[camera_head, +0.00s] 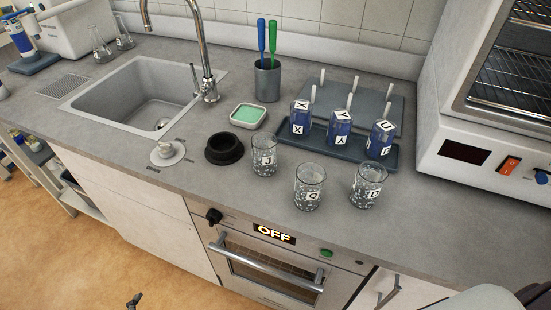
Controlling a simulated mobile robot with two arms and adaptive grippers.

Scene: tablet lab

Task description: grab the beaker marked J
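The beaker marked J (263,154) is clear glass with a white label. It stands upright on the grey counter, right of a black round holder (224,148) and left of the other two glass beakers. A small dark tip, which looks like part of my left gripper (135,300), shows at the bottom edge, far below the counter and apart from the beaker. A pale part of my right arm and a dark piece at its right show at the bottom right corner. The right gripper's fingers cannot be made out. No gripper touches the beaker.
Beakers marked Q (309,187) and apparently D (368,186) stand close by. Behind them is a tray (391,162) with blue labelled containers. A tap (207,90) and sink (150,88) are left, a white oven (484,150) right. The front right counter is clear.

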